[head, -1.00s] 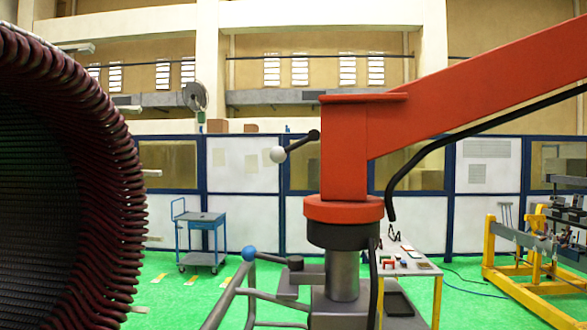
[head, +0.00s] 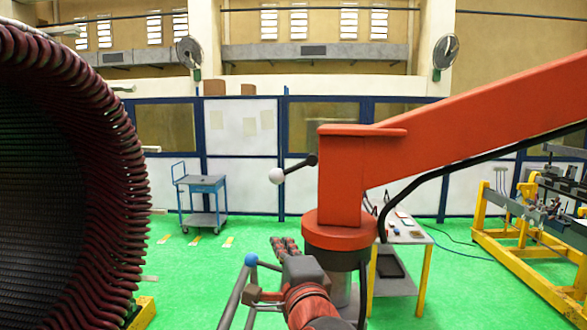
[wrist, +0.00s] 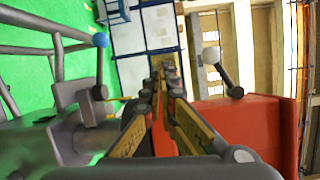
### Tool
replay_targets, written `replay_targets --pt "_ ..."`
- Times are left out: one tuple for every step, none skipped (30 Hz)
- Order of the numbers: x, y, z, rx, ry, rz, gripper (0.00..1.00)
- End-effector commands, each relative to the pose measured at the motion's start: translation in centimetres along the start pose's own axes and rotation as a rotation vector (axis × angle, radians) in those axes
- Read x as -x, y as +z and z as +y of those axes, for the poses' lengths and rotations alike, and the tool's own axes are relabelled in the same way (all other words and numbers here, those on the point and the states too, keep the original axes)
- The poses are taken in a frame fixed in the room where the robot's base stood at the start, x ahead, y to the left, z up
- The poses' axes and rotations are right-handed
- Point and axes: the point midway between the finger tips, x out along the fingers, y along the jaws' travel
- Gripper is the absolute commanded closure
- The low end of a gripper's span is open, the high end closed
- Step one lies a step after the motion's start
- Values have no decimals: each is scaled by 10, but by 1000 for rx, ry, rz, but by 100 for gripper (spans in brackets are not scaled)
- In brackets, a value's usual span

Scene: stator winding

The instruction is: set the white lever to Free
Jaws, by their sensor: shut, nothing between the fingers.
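The white lever is a dark rod with a white ball knob (head: 276,176), on the left side of the red column (head: 341,180). Its knob end points left and slightly down. In the wrist view the white ball (wrist: 211,55) and its dark rod show to the right of the fingers, apart from them. My gripper (head: 284,244) is below the white lever in the head view, left of the column's round collar. In the wrist view its fingers (wrist: 165,72) are together with nothing held. No Free marking is readable.
A blue-knobbed lever (head: 251,260) on grey bars is just left of my gripper. A large wound stator (head: 110,180) fills the left side. The red boom (head: 480,90) and a black cable (head: 440,178) extend right. A blue cart (head: 203,195) stands farther back.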

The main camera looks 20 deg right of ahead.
Motion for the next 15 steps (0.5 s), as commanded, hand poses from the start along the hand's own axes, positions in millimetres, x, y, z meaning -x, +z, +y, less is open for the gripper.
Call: replay_targets --pt "-7 -2 -27 -86 -39 35 100" --pt "-10 -5 -37 -135 -64 57 100" --pt "-13 -9 -47 -192 -93 82 100" --pt "-14 -12 -53 -230 -110 99 100" --pt "-16 -14 -58 -261 -127 112 100" --pt "-17 -17 -64 -296 -146 128 100" --pt "-17 -19 -67 -316 -157 137 100" --pt "-18 -21 -69 -331 -165 145 100" --pt "-18 -22 -71 -348 -174 152 100" --pt "-18 -23 -71 -355 -178 156 100" --pt "-18 -24 -72 -360 -181 158 100" --pt "-18 -24 -72 -362 -182 159 100" --pt "-18 -24 -71 -363 -183 160 100" --pt "-18 -24 -71 -362 -183 159 100" --pt "-18 -24 -71 -362 -183 159 100"
